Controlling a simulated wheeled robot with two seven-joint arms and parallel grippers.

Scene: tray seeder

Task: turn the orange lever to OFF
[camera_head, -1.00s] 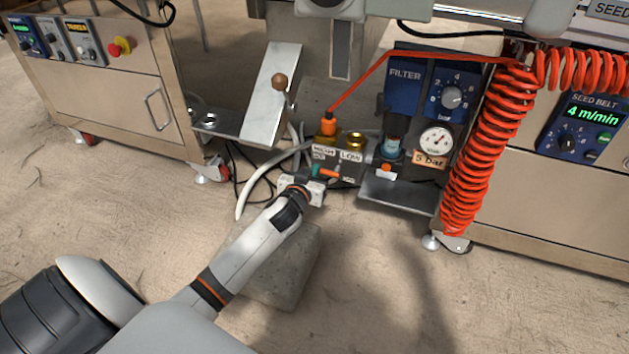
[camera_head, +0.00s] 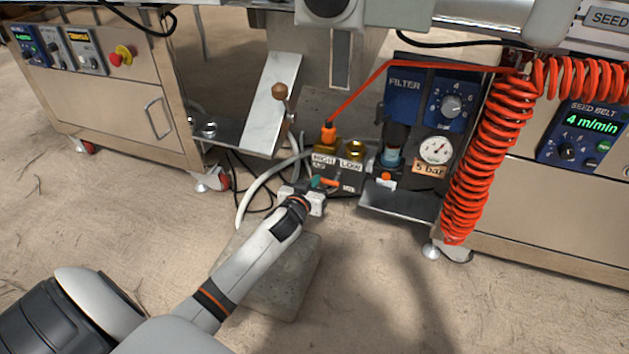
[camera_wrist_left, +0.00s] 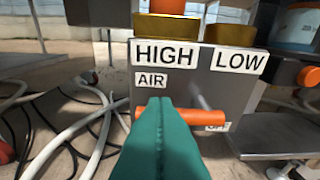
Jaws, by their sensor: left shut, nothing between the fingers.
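The orange lever (camera_wrist_left: 182,114) lies nearly level across the front of the grey valve block (camera_wrist_left: 247,95) in the left wrist view. The OFF label (camera_wrist_left: 217,127) shows just under its right end, and the AIR label (camera_wrist_left: 151,80) is above its left end. My left gripper (camera_wrist_left: 160,104) has its teal fingers shut and empty, in front of the lever's left part and hiding some of it. I cannot tell whether they touch. In the head view the lever (camera_head: 331,183) is small beside the left gripper (camera_head: 316,183). My right gripper is not seen.
HIGH (camera_wrist_left: 165,54) and LOW (camera_wrist_left: 238,62) labels sit above the lever under brass fittings. An orange plug with a red hose (camera_head: 328,132) stands on the block. A metal shelf (camera_head: 398,202) is to the right, and pale hoses (camera_wrist_left: 62,118) lie to the left.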

